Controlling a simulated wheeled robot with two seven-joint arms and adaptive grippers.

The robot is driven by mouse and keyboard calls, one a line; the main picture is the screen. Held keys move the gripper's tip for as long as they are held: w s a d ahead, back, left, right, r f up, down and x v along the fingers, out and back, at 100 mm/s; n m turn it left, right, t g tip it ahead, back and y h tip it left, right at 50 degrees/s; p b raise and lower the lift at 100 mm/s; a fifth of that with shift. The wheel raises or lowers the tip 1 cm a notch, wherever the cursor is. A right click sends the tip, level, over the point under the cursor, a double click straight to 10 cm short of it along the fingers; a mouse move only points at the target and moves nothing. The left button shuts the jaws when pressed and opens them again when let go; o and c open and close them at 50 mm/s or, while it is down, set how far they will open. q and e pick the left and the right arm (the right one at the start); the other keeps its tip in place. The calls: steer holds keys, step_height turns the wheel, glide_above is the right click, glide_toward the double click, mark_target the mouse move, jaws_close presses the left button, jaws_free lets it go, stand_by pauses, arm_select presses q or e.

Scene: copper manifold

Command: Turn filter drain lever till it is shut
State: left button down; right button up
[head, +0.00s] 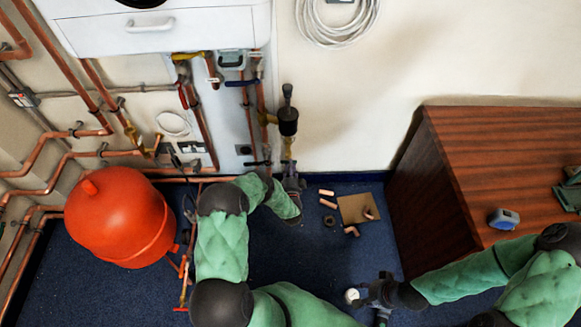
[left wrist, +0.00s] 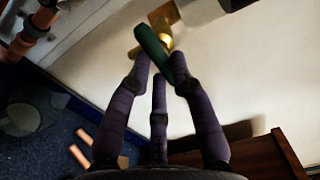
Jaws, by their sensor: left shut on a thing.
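The black filter (head: 288,122) hangs upright on the wall right of the copper pipes in the head view, with a brass fitting below it. My left gripper (head: 291,172) is just under that fitting. In the left wrist view, a dark green lever (left wrist: 150,46) crosses between the fingertips of my left gripper (left wrist: 162,60), beside a brass fitting (left wrist: 163,22). The fingers are closed on the lever. The lever is hidden by my gripper in the head view.
A red tank (head: 120,216) stands left of my left arm. Copper pipes (head: 205,125) run down the wall beside the filter. Copper fittings and a cardboard piece (head: 356,208) lie on the floor. A wooden desk (head: 470,165) stands at right.

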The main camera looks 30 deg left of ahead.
arm_select(q)
steer(key=shift+f, duration=0.1)
steer(key=c, duration=1.1)
jaws_free()
steer(key=v, duration=1.2)
steer(key=shift+s, duration=0.1)
